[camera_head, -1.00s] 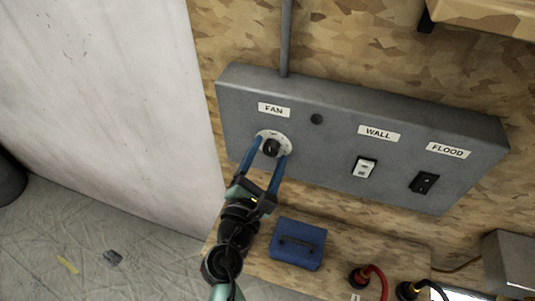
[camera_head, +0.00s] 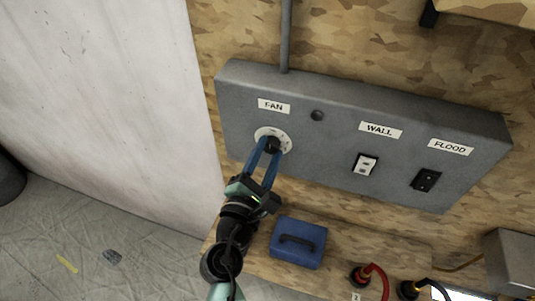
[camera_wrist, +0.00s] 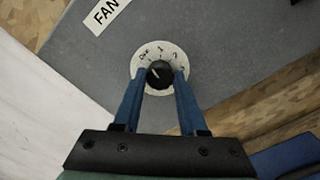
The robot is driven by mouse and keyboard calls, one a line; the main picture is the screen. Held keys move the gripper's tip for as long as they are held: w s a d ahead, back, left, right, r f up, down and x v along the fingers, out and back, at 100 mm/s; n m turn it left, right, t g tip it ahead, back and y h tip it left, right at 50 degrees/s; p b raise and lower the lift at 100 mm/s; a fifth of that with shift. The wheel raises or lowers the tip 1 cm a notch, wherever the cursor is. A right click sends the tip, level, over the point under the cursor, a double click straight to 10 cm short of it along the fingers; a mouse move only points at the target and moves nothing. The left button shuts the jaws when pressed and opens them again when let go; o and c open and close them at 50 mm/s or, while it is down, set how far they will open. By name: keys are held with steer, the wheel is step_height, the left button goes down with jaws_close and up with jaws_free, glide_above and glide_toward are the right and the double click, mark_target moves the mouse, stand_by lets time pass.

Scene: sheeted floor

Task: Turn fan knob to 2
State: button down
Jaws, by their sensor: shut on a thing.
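The fan knob (camera_wrist: 159,74) is black and round, set on a white dial plate (camera_wrist: 180,57) under the FAN label (camera_wrist: 106,13). In the head view the knob (camera_head: 272,145) and its dial plate (camera_head: 261,132) sit at the left of the grey panel (camera_head: 330,150). My gripper (camera_wrist: 160,80) has its two blue fingers closed in on the knob, one on either side. In the head view my gripper (camera_head: 268,148) reaches up to the knob from below. The dial marks are small, and I cannot tell which one the knob points to.
The panel also holds a WALL switch (camera_head: 365,163), a FLOOD switch (camera_head: 425,180) and a small dark round part (camera_head: 317,115). Below are a blue box (camera_head: 298,243) with a handle, a red cable (camera_head: 378,275) and a grey box (camera_head: 511,262). A pale wall (camera_head: 110,100) stands at the left.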

steer(key=m+b, duration=0.2)
steer(key=m, duration=0.1)
steer(key=shift+f, duration=0.25)
steer(key=m+b, duration=0.4)
steer(key=m, duration=0.1)
steer(key=m+b, duration=0.3)
steer(key=shift+r+m+b, duration=0.1)
steer(key=shift+m+b, duration=1.15)
steer(key=shift+m, duration=0.65)
steer(key=shift+c, duration=2.2)
jaws_free()
